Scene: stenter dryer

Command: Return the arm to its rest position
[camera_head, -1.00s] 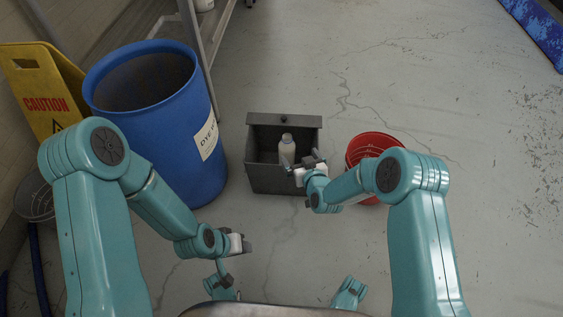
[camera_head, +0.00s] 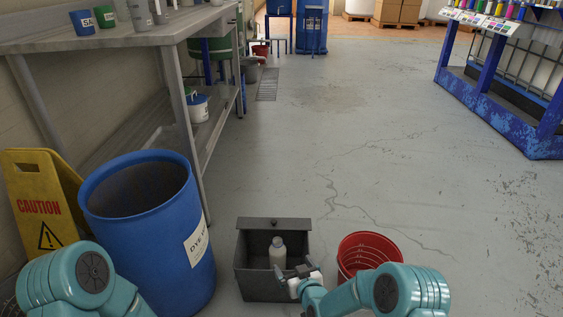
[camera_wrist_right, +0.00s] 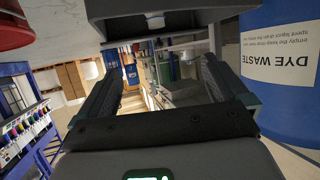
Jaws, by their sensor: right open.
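My right gripper (camera_head: 297,271) is open and empty in the head view, in front of the right side of a dark grey open box (camera_head: 268,288). A pale bottle (camera_head: 278,252) stands upright in that box, behind and left of the gripper. In the right wrist view both fingers of my right gripper (camera_wrist_right: 162,80) stand wide apart with nothing between them. Part of my right arm (camera_head: 400,290) shows at the bottom right. My left arm (camera_head: 80,285) shows only at the bottom left, and its gripper is out of the picture.
A blue dye waste drum (camera_head: 205,265) stands left of the box, beside a yellow caution sign (camera_head: 35,200). A red bucket (camera_head: 368,240) is close right of the box. A metal table (camera_head: 120,40) lines the left wall. The floor beyond is open.

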